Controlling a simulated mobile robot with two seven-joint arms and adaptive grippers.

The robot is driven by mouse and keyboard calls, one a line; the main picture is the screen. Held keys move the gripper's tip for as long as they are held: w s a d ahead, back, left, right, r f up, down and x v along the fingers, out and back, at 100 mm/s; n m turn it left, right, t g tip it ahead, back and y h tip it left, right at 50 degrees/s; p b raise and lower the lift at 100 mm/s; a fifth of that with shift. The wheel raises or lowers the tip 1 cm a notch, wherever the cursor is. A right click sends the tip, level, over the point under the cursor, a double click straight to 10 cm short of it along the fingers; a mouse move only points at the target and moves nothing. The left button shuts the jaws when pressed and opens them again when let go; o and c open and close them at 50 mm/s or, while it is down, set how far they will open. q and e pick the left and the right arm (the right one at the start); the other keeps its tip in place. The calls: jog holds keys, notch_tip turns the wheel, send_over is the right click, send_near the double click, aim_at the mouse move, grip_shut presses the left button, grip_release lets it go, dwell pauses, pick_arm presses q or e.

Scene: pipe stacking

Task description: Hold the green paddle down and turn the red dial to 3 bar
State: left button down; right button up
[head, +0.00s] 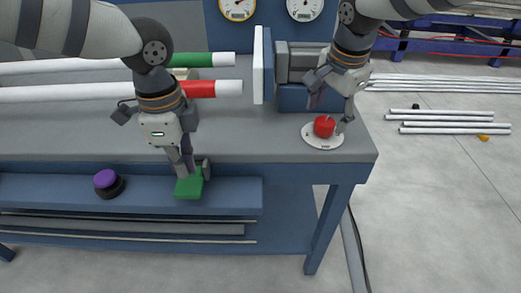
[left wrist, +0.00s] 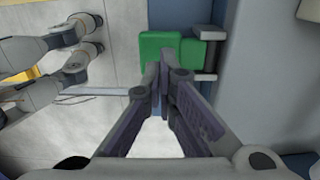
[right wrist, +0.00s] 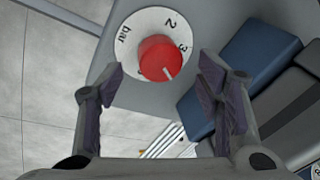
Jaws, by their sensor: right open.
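The green paddle (head: 189,187) sits on the blue front ledge under the bench top. My left gripper (head: 187,172) points down at it, and its tips seem to touch it. In the left wrist view the paddle (left wrist: 160,47) lies ahead of the closed fingertips (left wrist: 167,72), with nothing between them. The red dial (head: 324,126) stands on a round white plate at the bench's right corner. My right gripper (right wrist: 162,76) is open, its fingers apart on either side of the dial (right wrist: 160,58). The dial's white mark points to the lower right, away from the 3 on the scale (right wrist: 184,47).
A purple button (head: 105,179) is on the ledge left of the paddle. White pipes with green (head: 190,60) and red (head: 200,88) bands lie on the bench. Two gauges (head: 237,8) hang at the back.

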aim_at(188, 187)
pick_arm(q)
jog(key=shift+f, duration=2.9)
pick_arm(e)
jog(key=m, duration=0.3)
jog(key=shift+h, duration=0.4)
pick_arm(q)
jog(key=shift+s+f, duration=0.1)
pick_arm(e)
jog(key=m, duration=0.2)
jog(key=shift+f+m+h, duration=0.1)
jog(key=shift+m+h, duration=0.2)
jog(key=shift+m, duration=0.1)
jog(key=shift+w+f, duration=0.1)
jog(key=shift+f, duration=0.5)
jog(key=shift+x, duration=1.65)
pick_arm(q)
jog(key=shift+s, duration=0.1)
pick_arm(e)
jog(key=shift+a+f, duration=0.15)
jog(key=shift+f, duration=0.2)
